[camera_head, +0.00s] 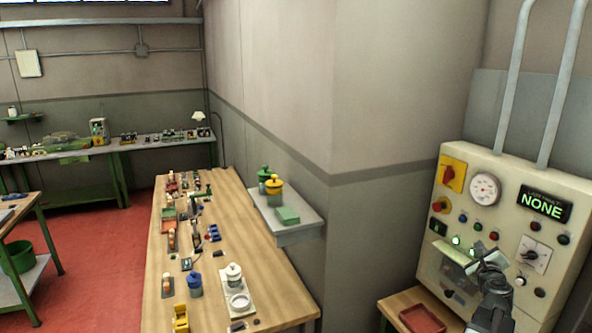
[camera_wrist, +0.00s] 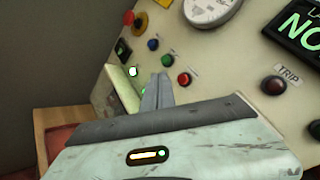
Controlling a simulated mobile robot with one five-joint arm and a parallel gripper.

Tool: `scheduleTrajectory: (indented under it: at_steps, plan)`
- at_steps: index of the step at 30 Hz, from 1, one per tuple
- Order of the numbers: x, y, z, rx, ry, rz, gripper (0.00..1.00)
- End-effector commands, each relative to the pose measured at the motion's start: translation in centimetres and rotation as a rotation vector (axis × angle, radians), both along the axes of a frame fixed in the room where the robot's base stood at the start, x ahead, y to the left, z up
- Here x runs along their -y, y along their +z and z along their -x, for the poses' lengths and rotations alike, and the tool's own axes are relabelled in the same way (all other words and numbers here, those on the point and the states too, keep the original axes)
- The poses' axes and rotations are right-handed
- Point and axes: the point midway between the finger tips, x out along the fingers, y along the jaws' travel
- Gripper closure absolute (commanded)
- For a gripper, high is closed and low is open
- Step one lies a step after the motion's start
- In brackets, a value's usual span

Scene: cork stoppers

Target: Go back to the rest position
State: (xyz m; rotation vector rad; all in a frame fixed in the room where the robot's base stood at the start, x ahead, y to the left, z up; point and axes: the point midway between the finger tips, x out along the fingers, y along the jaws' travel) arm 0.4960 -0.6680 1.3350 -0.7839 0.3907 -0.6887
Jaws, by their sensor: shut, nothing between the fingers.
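My gripper (camera_head: 487,254) is at the lower right of the head view, in front of the control panel (camera_head: 457,178). In the wrist view the fingertips of my gripper (camera_wrist: 158,90) are together and empty, pointing toward the panel face (camera_wrist: 215,60). I cannot tell whether the fingers touch the panel.
The panel has a gauge (camera_head: 485,189), a display reading NONE (camera_head: 544,204) and a rotary switch (camera_head: 532,254). A red tray (camera_head: 422,319) lies below on a small table. A long wooden workbench (camera_head: 262,290) with jars and small parts stands left. Red floor (camera_head: 100,250) is open farther left.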

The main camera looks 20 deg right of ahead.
Motion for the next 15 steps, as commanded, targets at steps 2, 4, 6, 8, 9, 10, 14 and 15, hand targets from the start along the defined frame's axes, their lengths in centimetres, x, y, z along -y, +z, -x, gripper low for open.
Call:
scheduleTrajectory:
  at_steps: [2,4,6,8,9,10,14,15]
  plan:
    - [-0.3,-0.2,-0.4,0.001,0.006,0.000,1.00]
    - [-1.0,-0.5,-1.6,0.000,0.024,0.000,1.00]
    - [-1.6,-0.7,-2.5,0.000,0.037,0.000,1.00]
    - [-2.3,-0.9,-3.4,0.000,0.053,0.001,1.00]
    - [-2.8,-1.1,-4.1,0.000,0.063,0.001,1.00]
    - [-3.2,-1.2,-4.7,0.000,0.072,0.000,1.00]
    - [-5.7,-1.9,-7.7,0.000,0.121,0.000,1.00]
    - [-6.6,-2.1,-8.8,0.000,0.139,0.000,1.00]
